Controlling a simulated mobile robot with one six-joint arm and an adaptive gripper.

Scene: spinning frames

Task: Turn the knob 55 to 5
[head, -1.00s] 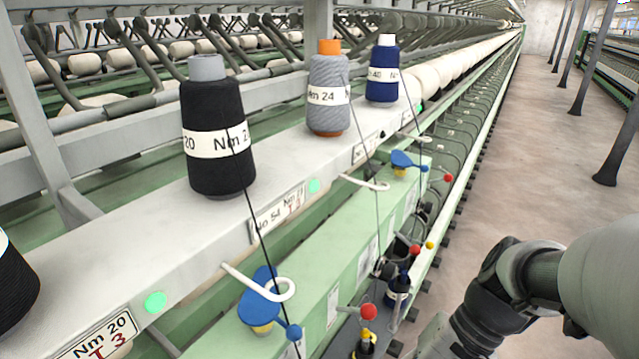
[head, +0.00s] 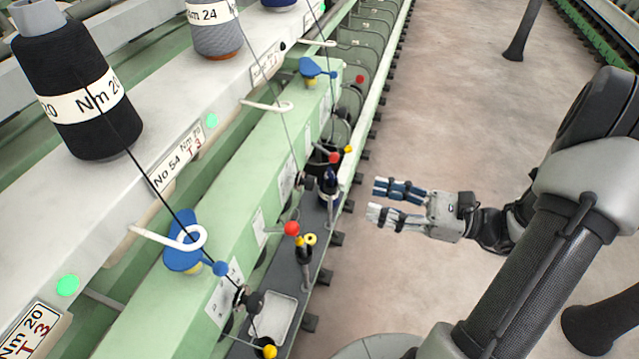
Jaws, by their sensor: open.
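A blue knob-like part (head: 180,243) on a yellow base sits on the green rail at lower left, near the plate reading No 54 (head: 178,153). A second blue part (head: 309,68) sits farther along, near a plate (head: 265,64) whose number I cannot read. No number 55 is legible, so I cannot tell which part is knob 55. My gripper (head: 378,202) is open and empty to the right of the machine, over the floor, fingers pointing left. It touches nothing.
Black yarn cone (head: 72,75) and grey cone (head: 213,30) stand on the white ledge. White hooks, taut yarns, red-ball levers (head: 291,229) and a grey tray (head: 276,317) crowd the machine front. The aisle floor (head: 430,110) is open, with a dark post (head: 523,32).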

